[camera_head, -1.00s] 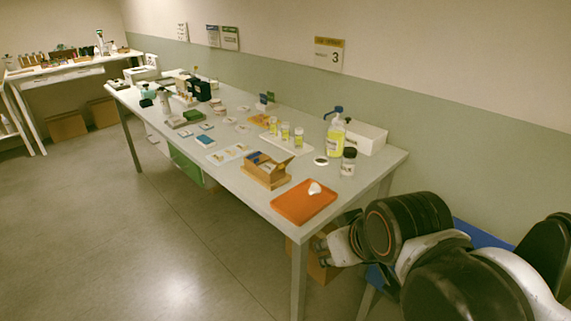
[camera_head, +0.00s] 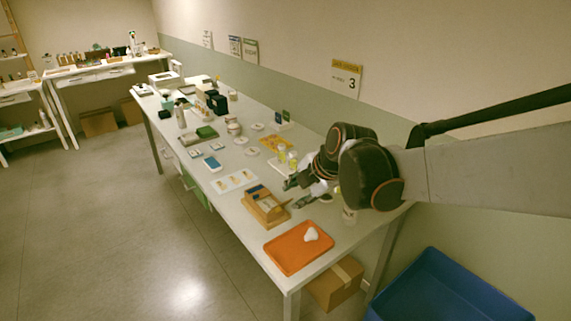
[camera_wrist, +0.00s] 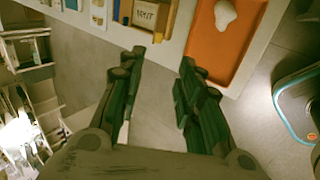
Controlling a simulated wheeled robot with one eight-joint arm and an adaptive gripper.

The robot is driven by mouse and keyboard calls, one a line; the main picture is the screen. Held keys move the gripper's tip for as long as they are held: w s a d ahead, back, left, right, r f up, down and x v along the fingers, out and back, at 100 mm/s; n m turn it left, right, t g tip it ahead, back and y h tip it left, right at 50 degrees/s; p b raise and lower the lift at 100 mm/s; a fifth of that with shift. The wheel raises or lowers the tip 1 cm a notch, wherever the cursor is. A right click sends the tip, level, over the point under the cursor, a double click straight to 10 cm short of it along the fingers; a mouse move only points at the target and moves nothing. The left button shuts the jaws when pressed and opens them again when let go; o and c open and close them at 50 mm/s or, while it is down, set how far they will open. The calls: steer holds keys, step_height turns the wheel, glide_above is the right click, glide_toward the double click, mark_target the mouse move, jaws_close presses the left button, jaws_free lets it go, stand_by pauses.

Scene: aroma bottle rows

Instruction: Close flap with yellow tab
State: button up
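The orange tray (camera_head: 285,254) with a white lump (camera_head: 311,234) lies in front of the box. Bottles (camera_head: 282,152) stand behind, partly hidden by my arm. Cards (camera_head: 235,181) lie left of the box. A blue bin (camera_head: 450,290) is on the floor at right.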

mark_target(278, 210)
steer(key=shift+n, duration=0.3)
steer(key=b+x, duration=0.5)
steer(key=x, duration=0.9)
steer(key=shift+w, duration=0.15)
jaws_close()
